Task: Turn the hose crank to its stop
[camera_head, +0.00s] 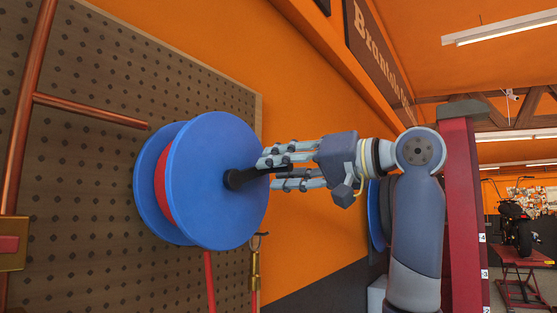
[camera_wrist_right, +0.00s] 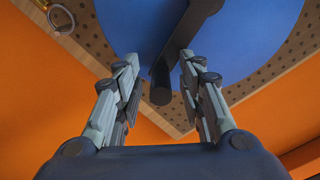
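The hose reel (camera_head: 215,165) is a big blue spool with red hose (camera_head: 162,180) wound between its discs, mounted at the pegboard. The dark crank (camera_head: 236,179) sits on its front disc, with a handle sticking out toward my right gripper (camera_head: 269,172). In the right wrist view the crank's bar (camera_wrist_right: 192,22) crosses the blue disc, and its handle (camera_wrist_right: 160,84) points back between the fingers. My right gripper (camera_wrist_right: 159,62) is open, with one finger on each side of the handle; gaps show on both sides. My left gripper is not in view.
The pegboard (camera_head: 90,110) fills the left, with a copper pipe (camera_head: 90,110) across it. A brass nozzle (camera_head: 255,265) hangs below the reel. A dark red post (camera_head: 460,200) stands right of my arm. A motorcycle lift (camera_head: 522,275) is far right.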

